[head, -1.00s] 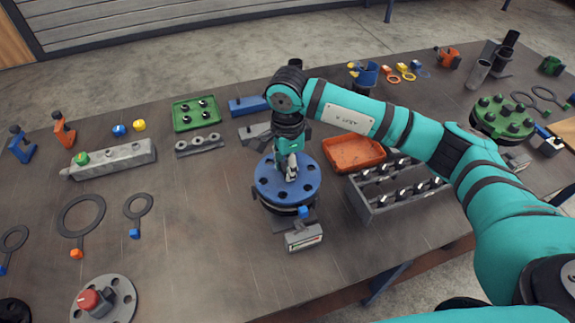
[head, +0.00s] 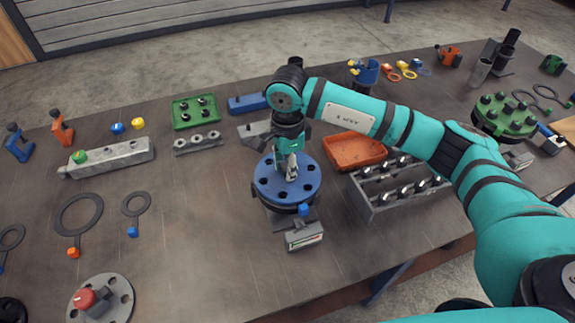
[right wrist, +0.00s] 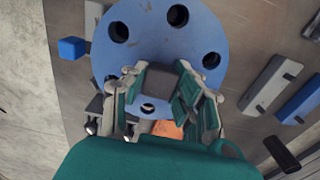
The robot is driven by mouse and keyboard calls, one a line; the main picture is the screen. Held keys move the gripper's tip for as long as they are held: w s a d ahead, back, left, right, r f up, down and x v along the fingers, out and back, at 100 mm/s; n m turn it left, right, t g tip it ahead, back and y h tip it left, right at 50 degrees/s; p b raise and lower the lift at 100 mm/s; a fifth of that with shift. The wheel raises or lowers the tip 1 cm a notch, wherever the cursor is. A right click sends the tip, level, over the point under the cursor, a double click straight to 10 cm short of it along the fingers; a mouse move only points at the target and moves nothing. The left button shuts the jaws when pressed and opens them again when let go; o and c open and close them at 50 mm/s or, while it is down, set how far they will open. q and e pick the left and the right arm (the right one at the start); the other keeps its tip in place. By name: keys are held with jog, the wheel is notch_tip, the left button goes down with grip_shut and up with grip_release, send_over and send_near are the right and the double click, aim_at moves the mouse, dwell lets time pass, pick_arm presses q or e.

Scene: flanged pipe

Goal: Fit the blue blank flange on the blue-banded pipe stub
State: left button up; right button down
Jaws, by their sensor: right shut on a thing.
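The blue blank flange (head: 268,190) is a round disc with several bolt holes, lying roughly level at the table's middle. It also fills the top of the right wrist view (right wrist: 150,48). My right gripper (head: 291,174) is above its centre, with its fingers shut on the dark block-shaped grip (right wrist: 158,82) in the flange's middle. The pipe stub is mostly hidden beneath the disc; only a dark lower part (head: 288,210) shows under the front rim. I cannot tell its band, or whether disc and stub touch or their holes line up. My left gripper is not in view.
A small box with a gauge strip (head: 304,237) and a blue cube (head: 304,210) sit just in front. A bolt rack (head: 372,208) and orange tray (head: 355,152) stand close on the right. A green flange (head: 505,118) is farther right.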

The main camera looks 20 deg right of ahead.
jog(key=c, duration=1)
grip_release()
notch_tip(320, 180, up, 21)
jog(key=p, duration=0.4)
